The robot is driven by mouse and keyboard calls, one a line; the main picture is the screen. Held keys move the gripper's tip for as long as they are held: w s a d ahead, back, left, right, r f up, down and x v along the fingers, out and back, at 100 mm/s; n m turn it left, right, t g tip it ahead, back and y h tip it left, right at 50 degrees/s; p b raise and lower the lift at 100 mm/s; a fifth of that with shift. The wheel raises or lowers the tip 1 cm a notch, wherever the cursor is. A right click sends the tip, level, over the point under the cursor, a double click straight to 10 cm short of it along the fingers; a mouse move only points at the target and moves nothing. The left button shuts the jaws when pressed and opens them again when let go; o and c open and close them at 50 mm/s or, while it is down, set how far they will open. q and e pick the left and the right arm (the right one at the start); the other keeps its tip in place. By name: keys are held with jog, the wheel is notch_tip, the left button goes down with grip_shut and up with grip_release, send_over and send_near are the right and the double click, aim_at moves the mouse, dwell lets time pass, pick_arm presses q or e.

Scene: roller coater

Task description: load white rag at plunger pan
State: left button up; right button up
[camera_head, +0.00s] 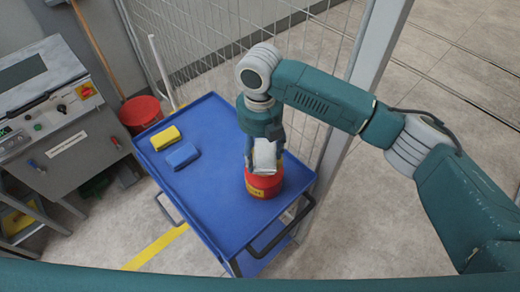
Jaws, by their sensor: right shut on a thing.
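My right gripper (264,150) points down over the blue cart and is shut on the white rag (264,160). The rag hangs between the fingers, directly above the plunger pan. The plunger pan (263,187) is a red round can with a yellow label, standing on the cart top near its right side. The rag's lower end overlaps the pan's top in this view; I cannot tell whether it touches. My left gripper is not in view.
The blue cart (205,212) has a raised rim and a dark handle at its front right. A yellow cloth (165,138) and a blue cloth (183,156) lie at its back left. A red bucket (140,111) and a grey machine (60,130) stand left. A wire fence and post stand behind.

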aim_at(260, 153)
jog(key=shift+f, duration=0.7)
dwell(0.6)
dwell(0.6)
notch_tip(260, 153, up, 7)
jog(key=p, duration=0.6)
jog(key=shift+r+p, duration=0.1)
jog(key=shift+p, duration=0.3)
jog(key=shift+s, duration=0.1)
dwell(0.4)
